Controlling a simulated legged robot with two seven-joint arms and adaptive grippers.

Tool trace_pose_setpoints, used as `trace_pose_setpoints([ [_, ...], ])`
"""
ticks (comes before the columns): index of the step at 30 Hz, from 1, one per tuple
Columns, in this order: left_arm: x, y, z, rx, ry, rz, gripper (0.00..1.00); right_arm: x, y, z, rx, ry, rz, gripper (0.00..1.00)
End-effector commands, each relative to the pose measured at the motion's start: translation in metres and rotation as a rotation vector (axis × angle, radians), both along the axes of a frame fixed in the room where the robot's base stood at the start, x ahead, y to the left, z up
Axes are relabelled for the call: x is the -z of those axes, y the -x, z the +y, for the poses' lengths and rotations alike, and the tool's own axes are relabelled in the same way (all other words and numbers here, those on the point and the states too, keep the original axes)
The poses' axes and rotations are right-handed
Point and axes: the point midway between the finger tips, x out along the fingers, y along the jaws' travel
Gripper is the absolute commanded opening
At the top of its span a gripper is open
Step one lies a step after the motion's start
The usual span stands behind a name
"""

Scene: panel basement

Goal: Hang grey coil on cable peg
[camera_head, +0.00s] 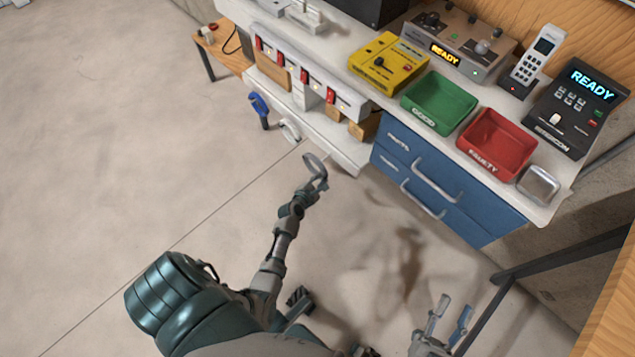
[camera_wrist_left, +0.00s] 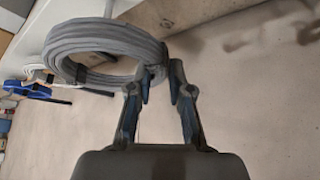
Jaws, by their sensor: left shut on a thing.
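The grey coil (camera_head: 314,165) is in the fingers of my left gripper (camera_head: 311,186), in front of the white bench's lower shelf edge. In the left wrist view the coil (camera_wrist_left: 75,43) is a thick wound ring, and my left gripper (camera_wrist_left: 160,80) pinches its right side. It is clear of the floor. I cannot make out an empty cable peg clearly; a pale rod (camera_wrist_left: 108,8) shows behind the coil. My right gripper (camera_head: 452,310) is open and empty at the bottom right of the head view.
A blue coil (camera_head: 259,105) and a white coil (camera_head: 290,130) hang along the shelf's front. Blue drawers (camera_head: 440,185) with handles stand to the right. Green (camera_head: 438,103) and red (camera_head: 497,140) bins sit on the bench. Open floor lies to the left.

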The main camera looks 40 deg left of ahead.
Motion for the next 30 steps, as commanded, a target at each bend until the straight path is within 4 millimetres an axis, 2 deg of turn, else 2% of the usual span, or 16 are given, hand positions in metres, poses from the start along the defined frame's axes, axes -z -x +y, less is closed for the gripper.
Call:
trace_pose_setpoints([
  [15, 0.006, -0.033, -0.002, 0.0, 0.0, 0.002, 0.0, -0.021, 0.022, -0.004, 0.005, -0.077, -0.222, 0.4],
  [30, 0.016, -0.044, -0.003, 0.001, 0.0, -0.001, 0.0, -0.032, 0.037, -0.008, 0.008, -0.114, -0.333, 0.4],
])
